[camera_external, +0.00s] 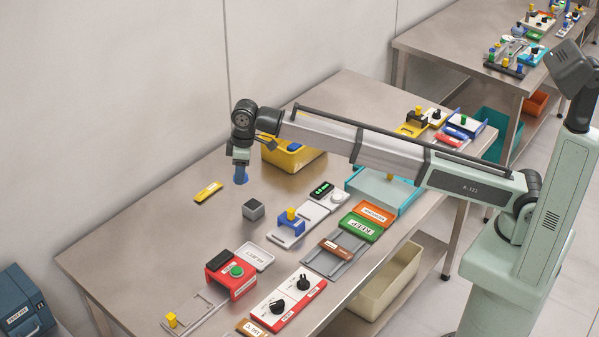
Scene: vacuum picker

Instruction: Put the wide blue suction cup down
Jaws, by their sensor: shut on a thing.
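The wide blue suction cup (240,176) is at the end of my arm, on the left half of the table. My gripper (240,161) points down and is shut on it. The cup is just above or touching the bare tabletop; I cannot tell which. The fingers themselves are small and hard to make out.
A yellow label block (208,192) lies left of the cup, and a grey cube (253,209) stands in front of it. A yellow bin (293,155) is to the right. A red button box (231,275) and a blue-and-grey slide (291,226) are nearer. The table's left part is clear.

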